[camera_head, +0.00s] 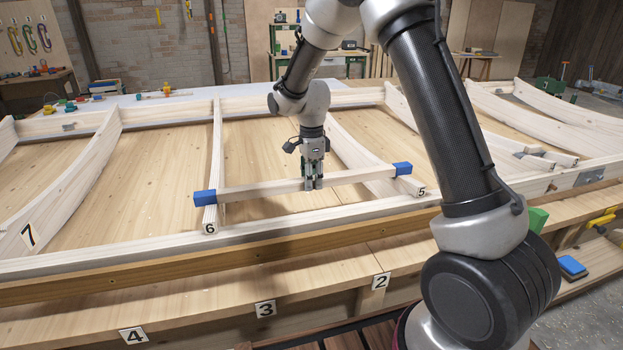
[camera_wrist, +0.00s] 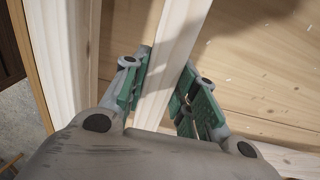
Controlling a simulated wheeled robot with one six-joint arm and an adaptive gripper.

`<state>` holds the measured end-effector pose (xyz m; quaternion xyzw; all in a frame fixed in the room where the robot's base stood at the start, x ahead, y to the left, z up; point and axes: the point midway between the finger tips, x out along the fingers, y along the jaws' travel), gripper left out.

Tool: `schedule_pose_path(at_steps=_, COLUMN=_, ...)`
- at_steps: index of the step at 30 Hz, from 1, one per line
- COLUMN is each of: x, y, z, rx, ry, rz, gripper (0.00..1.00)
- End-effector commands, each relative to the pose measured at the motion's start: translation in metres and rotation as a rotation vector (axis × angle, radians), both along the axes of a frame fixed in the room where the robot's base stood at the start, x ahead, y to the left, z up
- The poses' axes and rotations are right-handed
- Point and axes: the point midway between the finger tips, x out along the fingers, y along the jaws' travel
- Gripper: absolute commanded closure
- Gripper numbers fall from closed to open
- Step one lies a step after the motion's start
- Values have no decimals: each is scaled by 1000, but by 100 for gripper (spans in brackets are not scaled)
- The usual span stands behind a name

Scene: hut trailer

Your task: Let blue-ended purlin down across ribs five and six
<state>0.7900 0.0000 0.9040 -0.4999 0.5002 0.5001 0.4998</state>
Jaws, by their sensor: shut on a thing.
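The blue-ended purlin (camera_head: 265,187) is a pale wooden bar with a blue block at each end. In the head view it spans from rib six (camera_head: 216,165) on the left to rib five (camera_head: 365,158) on the right, its ends over the ribs' near ends. I cannot tell whether it touches both ribs. My gripper (camera_head: 313,186) points down and is shut on the purlin near its middle. In the wrist view the purlin (camera_wrist: 175,50) runs between the green-padded fingers (camera_wrist: 160,95). The blue ends are outside the wrist view.
A near rail (camera_head: 130,245) runs along the front of the frame, with numbered labels on the ledge below. Rib seven (camera_head: 75,190) stands at the left. Other ribs (camera_head: 530,105) and loose bars lie at the right. Bare floor panel lies between the ribs.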

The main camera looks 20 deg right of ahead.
Motion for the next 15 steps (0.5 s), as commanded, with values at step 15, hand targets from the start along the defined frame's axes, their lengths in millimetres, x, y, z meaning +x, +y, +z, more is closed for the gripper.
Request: schedule_pose_path(at_steps=15, x=0, y=0, z=-6, rx=0, ry=-1, rz=0, gripper=100)
